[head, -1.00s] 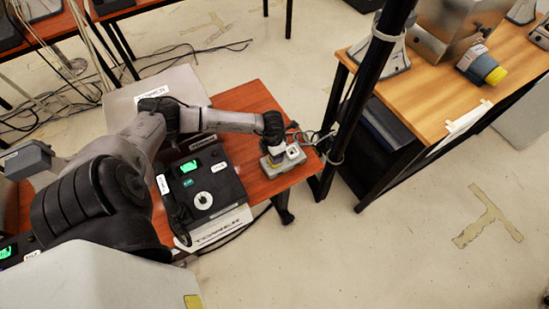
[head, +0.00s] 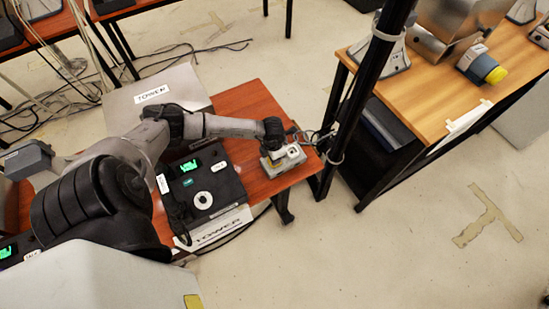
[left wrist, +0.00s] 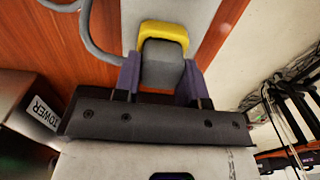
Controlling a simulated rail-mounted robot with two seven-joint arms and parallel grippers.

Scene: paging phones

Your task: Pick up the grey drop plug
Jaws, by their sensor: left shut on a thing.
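The grey drop plug (left wrist: 162,68) shows in the left wrist view between the two purple fingers of my left gripper (left wrist: 159,80). The fingers are shut on its sides. A yellow rim (left wrist: 163,30) curves around the plug's far end. The plug is at a light grey outlet box on the table's right end, which shows in the head view (head: 291,155). My left gripper (head: 273,147) is over the left side of that box in the head view. There the gripper mostly hides the plug, and I cannot tell whether the plug is still seated. My right gripper is not in view.
A black paging phone (head: 222,192) with a green screen stands left of the box on the red-brown table (head: 250,98). Grey cable loops behind the box near a black post (head: 352,105). A wooden bench (head: 432,88) stands at right. The floor in front is clear.

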